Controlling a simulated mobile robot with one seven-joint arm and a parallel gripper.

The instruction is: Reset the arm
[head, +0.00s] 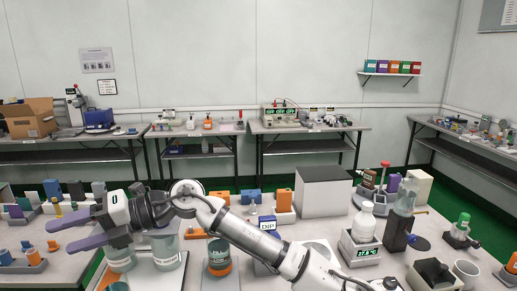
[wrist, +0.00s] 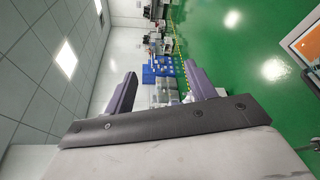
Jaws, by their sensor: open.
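My gripper (head: 82,229) is at the left in the head view, with my arm stretched from the lower right across the bench to the left. Its two purple-grey fingers are spread apart with nothing between them. They point left, above the bench (head: 200,278). The wrist view shows the two fingers of my gripper (wrist: 162,88) apart. Between them are only far-off blue boxes (wrist: 160,75) and the green floor (wrist: 240,35). The wrist view lies on its side.
Glass jars (head: 168,250) stand just under my gripper. A white bottle (head: 364,222) on a scale with a green display, a grey box (head: 323,192) and a white mug (head: 466,274) stand to the right. Small orange and blue parts (head: 30,256) lie at the left. The air above the bench is clear.

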